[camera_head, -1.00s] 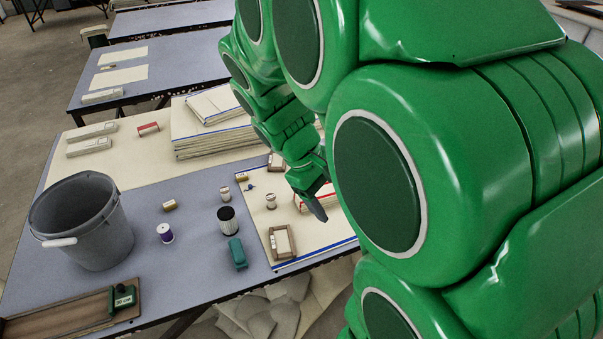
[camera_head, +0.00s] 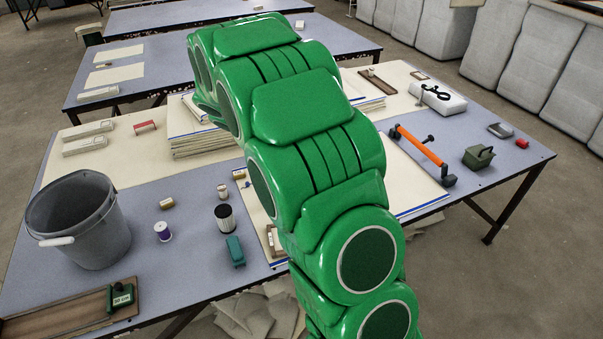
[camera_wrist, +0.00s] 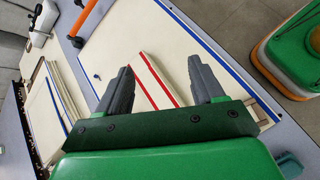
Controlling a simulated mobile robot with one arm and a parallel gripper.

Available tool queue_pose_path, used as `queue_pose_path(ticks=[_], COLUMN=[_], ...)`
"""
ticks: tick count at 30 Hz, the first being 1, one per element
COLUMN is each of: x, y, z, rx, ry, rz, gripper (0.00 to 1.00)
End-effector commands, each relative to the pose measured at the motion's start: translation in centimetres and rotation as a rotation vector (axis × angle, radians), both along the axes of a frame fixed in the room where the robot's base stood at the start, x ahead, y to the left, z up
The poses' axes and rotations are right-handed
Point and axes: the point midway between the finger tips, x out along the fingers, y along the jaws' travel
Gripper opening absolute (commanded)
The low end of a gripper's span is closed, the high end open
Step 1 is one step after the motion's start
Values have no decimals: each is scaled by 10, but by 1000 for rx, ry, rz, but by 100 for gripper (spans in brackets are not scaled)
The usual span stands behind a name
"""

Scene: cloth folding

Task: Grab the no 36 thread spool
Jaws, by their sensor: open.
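Several spool-like items stand on the near left part of the grey table (camera_head: 110,170) in the head view. One is white with a purple band (camera_head: 163,231), one is black and white (camera_head: 226,218), one is small and pale (camera_head: 222,191), and one is short and tan (camera_head: 167,203). No number 36 is legible on any of them. My gripper (camera_wrist: 161,82) is open in the wrist view, with nothing visibly held. Below its fingers lies a cream item with red stripes (camera_wrist: 155,83). My arm hides the gripper in the head view.
A grey bucket (camera_head: 80,225) stands left of the spools. A teal item (camera_head: 235,251) lies near the front edge. Stacked sheets (camera_head: 195,142) lie behind. An orange-handled tool (camera_head: 419,146) and a green box (camera_head: 479,156) are at the right.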

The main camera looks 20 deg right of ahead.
Motion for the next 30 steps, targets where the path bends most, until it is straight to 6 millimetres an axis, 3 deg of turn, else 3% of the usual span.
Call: queue_pose_path(ticks=[16,30], x=[97,169], y=[-8,1], z=[-77,-157], rx=[-145,-261], ry=[168,309], rz=[267,500], gripper=[67,67])
